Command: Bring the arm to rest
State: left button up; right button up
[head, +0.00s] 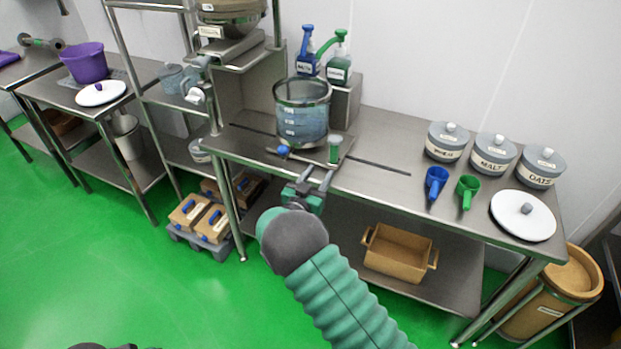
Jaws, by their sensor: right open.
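My right arm (345,298) comes up from the bottom of the head view, with green ribbed links and a dark grey joint. Its right gripper (317,178) is open, with nothing seen between the fingers. It is at the front edge of the steel table (385,188), just in front of a clear vessel (302,112) with scale marks. A blue-ended handle (284,150) and a green-topped piece (334,146) are close beyond the fingers; I cannot tell whether they touch. My left gripper is not in view.
Lidded jars marked MALT (494,155) and OATS (540,168), a blue scoop (435,185), a green scoop (467,190) and a white lid (523,216) stand on the table's right side. A brown crate (397,256) sits on the lower shelf.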

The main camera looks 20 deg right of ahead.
jog(key=s+a+n+g+y+p, duration=0.3)
jog(key=s+a+n+y, duration=0.3)
jog(key=s+a+y, duration=0.5)
jog(key=s+a+f+n+g+y+p, duration=0.1)
jog(key=s+g, duration=0.5)
jog(key=s, duration=1.5)
jog(key=n+y, duration=0.1)
jog(key=n, duration=0.1)
jog(key=shift+a+n+y, duration=0.15)
jog(key=shift+n+y, duration=0.15)
jog(key=shift+n, duration=0.1)
